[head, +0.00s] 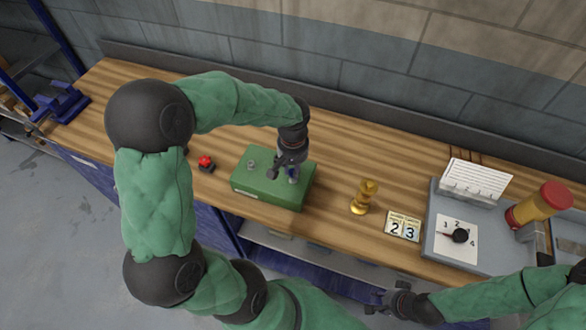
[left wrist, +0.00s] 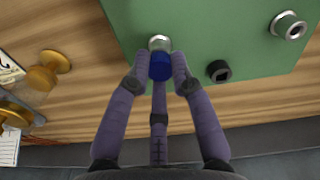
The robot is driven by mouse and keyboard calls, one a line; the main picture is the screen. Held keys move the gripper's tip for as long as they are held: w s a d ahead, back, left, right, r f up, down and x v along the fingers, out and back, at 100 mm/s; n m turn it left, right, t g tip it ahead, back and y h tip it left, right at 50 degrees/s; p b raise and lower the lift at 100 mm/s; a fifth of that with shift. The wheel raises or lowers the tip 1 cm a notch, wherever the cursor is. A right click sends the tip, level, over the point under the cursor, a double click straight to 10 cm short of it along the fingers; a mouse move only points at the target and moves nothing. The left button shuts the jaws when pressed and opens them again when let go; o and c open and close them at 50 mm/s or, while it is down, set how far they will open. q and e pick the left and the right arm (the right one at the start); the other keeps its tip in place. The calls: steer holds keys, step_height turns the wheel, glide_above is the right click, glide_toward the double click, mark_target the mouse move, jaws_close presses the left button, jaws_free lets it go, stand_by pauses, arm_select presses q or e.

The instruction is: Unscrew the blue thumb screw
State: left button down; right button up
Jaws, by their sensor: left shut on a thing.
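The green box (head: 262,192) sits on the wooden bench in the middle of the head view. It also fills the top of the left wrist view (left wrist: 200,25). The blue thumb screw (left wrist: 160,66) is against a silver round fitting (left wrist: 159,42) on the box. My left gripper (head: 291,172) is over the right part of the box. In the left wrist view its fingers (left wrist: 160,70) are shut on the blue screw, one on each side. My right gripper (head: 380,301) is low in front of the bench, away from the box; its fingers are too small to read.
The box also bears a black square-socketed part (left wrist: 218,71) and a second silver fitting (left wrist: 288,25). A red button (head: 206,161) is left of the box. A golden hourglass-like object (head: 364,197), number cards (head: 403,227) and a grey dial panel (head: 457,236) stand to the right.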

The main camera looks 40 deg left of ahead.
arm_select(q)
steer(key=c, duration=1.2)
jaws_free()
steer(key=shift+o, duration=0.2)
